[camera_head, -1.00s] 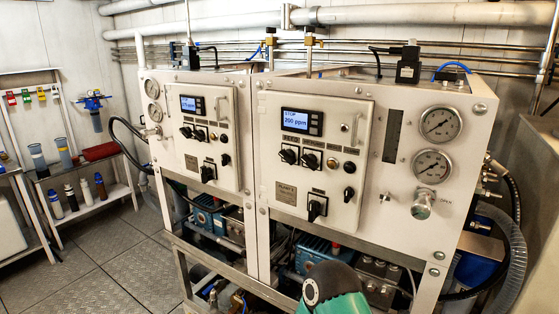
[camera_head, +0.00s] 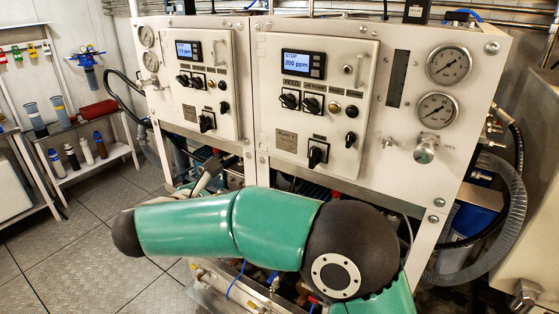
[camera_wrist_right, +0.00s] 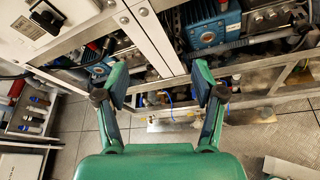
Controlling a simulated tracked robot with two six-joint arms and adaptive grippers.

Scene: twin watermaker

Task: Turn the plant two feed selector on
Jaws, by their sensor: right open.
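The plant two panel (camera_head: 310,110) is the right one of two white panels in the head view. Its feed selector (camera_head: 290,100) is a black knob under the word FEED, left in the row below the display. The display (camera_head: 302,63) reads STOP and 200 ppm. My right gripper (camera_head: 207,178) shows partly behind my green forearm, below and left of the plant two panel, apart from the selector. In the right wrist view my right gripper (camera_wrist_right: 161,86) is open and empty, over the lower frame. My left gripper is not in view.
The similar plant one panel (camera_head: 203,85) stands to the left. Other black knobs, including the lower selector (camera_head: 317,153), sit close to the feed selector. Gauges (camera_head: 449,65) and a valve knob (camera_head: 425,149) are at right. A shelf (camera_head: 95,160) with bottles stands left.

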